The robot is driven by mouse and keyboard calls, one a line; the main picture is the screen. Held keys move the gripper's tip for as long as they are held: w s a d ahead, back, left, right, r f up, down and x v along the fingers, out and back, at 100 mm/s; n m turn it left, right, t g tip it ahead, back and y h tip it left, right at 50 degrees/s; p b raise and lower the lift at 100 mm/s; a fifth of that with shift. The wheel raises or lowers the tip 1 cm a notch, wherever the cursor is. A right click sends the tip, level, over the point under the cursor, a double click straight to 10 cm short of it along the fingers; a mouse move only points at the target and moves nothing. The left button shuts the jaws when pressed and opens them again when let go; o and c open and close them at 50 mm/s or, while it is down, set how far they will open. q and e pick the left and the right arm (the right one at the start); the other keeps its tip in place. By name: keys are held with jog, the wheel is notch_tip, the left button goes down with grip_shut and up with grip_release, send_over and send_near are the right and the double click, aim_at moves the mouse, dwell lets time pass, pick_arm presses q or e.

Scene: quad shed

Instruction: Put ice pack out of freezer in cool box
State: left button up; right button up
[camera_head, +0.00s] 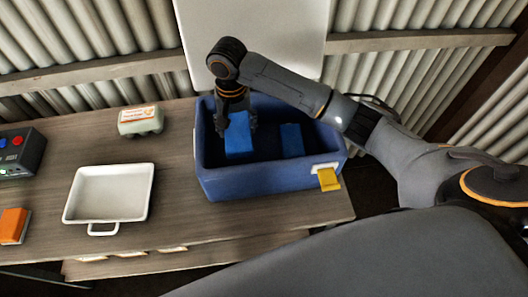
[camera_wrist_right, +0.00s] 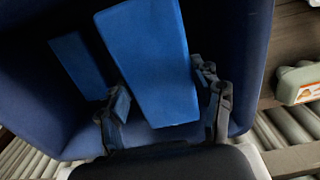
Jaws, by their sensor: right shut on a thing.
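The cool box (camera_head: 265,185) is a dark blue open box on the right end of the wooden table. My right gripper (camera_head: 238,128) reaches down into it from above and is shut on a blue ice pack (camera_head: 239,142), near the left side of the box. In the right wrist view, the held ice pack (camera_wrist_right: 155,62) is between the two fingers (camera_wrist_right: 165,110). A second blue pack (camera_head: 291,140) is in the box, to the right of the held one; it also shows in the right wrist view (camera_wrist_right: 78,66). The freezer is not identifiable. My left gripper is not in view.
A white lid-like panel (camera_head: 255,30) stands behind the cool box. A yellow tag (camera_head: 328,180) hangs at its front right. A white tray (camera_head: 108,194), an egg carton (camera_head: 141,121), a dark device (camera_head: 18,155) and an orange block (camera_head: 13,226) are on the table to the left.

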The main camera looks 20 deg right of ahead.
jog(key=shift+f, duration=0.6)
notch_tip(320, 180, down, 6)
jog(key=shift+w+r+p, duration=0.1)
jog(key=shift+w+p, duration=0.05)
jog(key=shift+p, duration=0.2)
notch_tip(320, 180, down, 4)
jog(key=shift+r, duration=0.15)
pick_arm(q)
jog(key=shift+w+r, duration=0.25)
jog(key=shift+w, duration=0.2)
pick_arm(e)
jog(key=o, duration=1.7)
jog(key=shift+c, duration=0.2)
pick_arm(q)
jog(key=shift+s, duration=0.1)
